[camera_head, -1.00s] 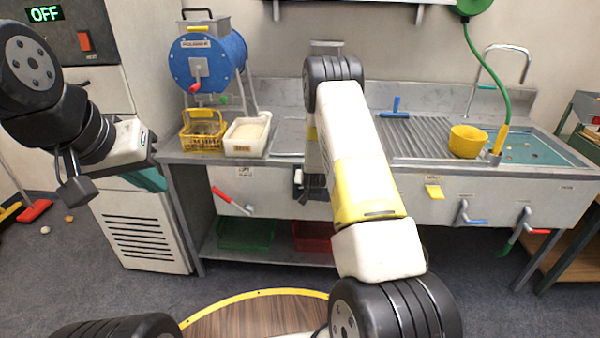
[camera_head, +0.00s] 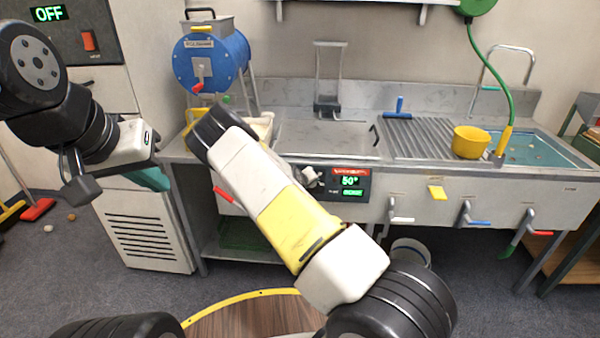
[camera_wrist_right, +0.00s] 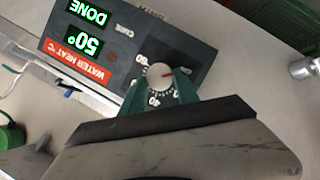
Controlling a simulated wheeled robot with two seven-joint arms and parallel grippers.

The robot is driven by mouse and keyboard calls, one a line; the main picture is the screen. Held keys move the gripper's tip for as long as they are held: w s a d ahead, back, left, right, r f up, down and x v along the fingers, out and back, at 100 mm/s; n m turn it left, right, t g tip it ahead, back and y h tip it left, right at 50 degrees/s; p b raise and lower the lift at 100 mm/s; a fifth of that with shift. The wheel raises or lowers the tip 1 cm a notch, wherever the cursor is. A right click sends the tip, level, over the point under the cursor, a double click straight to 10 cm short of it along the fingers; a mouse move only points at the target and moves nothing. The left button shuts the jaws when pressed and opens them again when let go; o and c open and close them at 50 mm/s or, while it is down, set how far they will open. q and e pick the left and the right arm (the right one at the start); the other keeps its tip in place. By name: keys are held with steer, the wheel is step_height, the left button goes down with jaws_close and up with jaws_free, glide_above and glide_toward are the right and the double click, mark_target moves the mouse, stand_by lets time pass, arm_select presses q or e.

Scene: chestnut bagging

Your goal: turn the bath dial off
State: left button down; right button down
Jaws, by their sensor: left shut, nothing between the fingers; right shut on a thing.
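The bath dial (camera_wrist_right: 159,76) is a pale round knob with a red mark, beside a dark panel (camera_wrist_right: 128,48) reading WATER HEAT, 50° and DONE. The panel also shows on the counter front in the head view (camera_head: 351,182). My right gripper (camera_wrist_right: 160,84) has its green fingers closed on both sides of the dial; the mark points away from the 40 on the scale. In the head view my right forearm hides most of that gripper. My left gripper (camera_head: 156,180) is shut and empty at the left, apart from the counter.
A blue drum (camera_head: 212,58) stands at the counter's left end. A lidded bath (camera_head: 325,140), a ribbed drainer, a yellow bowl (camera_head: 470,141) and a water basin (camera_head: 540,150) follow to the right. Several levers (camera_head: 472,216) stick out from the counter front.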

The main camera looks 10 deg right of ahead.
steer(key=shift+f+n, duration=0.15)
steer(key=shift+n, duration=0.25)
stand_by(0.3)
steer(key=c, duration=0.9)
jaws_free()
